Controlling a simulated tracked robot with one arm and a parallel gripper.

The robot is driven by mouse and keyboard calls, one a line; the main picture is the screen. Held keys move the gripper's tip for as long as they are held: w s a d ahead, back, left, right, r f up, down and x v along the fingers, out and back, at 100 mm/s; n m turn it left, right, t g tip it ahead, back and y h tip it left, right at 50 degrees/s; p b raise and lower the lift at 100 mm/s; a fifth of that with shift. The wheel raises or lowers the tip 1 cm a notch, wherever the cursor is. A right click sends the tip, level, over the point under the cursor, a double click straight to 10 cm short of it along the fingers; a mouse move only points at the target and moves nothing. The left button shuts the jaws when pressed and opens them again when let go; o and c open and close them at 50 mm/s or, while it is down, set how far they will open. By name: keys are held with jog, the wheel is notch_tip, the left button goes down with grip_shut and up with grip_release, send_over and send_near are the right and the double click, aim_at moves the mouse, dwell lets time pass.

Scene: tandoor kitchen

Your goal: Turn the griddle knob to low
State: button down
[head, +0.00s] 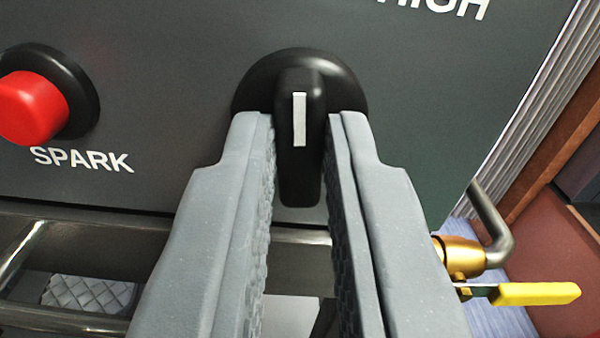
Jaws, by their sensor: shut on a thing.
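The black griddle knob (299,180) is on the dark grey panel (180,80) in the upper middle of the head view. It has a round base and a raised grip bar with a white pointer line near its top. The bar stands close to upright in the picture. My gripper (300,150) reaches in from below, with one grey finger on each side of the bar, shut on it. The word HIGH shows, partly cut off, at the top right of the panel. No low mark is in view.
A red SPARK button (32,108) with a black collar sits left of the knob. A brass valve with a yellow lever (535,294) and a bent pipe (491,222) are at the lower right. A metal rail (90,250) runs below the panel.

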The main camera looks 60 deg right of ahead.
jog(key=n, duration=0.2)
jog(key=n+p, duration=0.1)
jog(key=n, duration=0.2)
jog(key=shift+d+f+n, duration=0.1)
jog(key=shift+d+n, duration=0.1)
jog(key=shift+n, duration=0.1)
dwell(0.5)
jog(key=c, duration=1.4)
grip_release()
jog(key=shift+c, duration=0.2)
jog(key=shift+w+a, duration=0.1)
jog(key=shift+s+a+p, duration=0.2)
jog(key=shift+a+p, duration=0.1)
jog(key=shift+a, duration=0.1)
jog(key=v, duration=1.3)
jog(key=shift+p, duration=0.35)
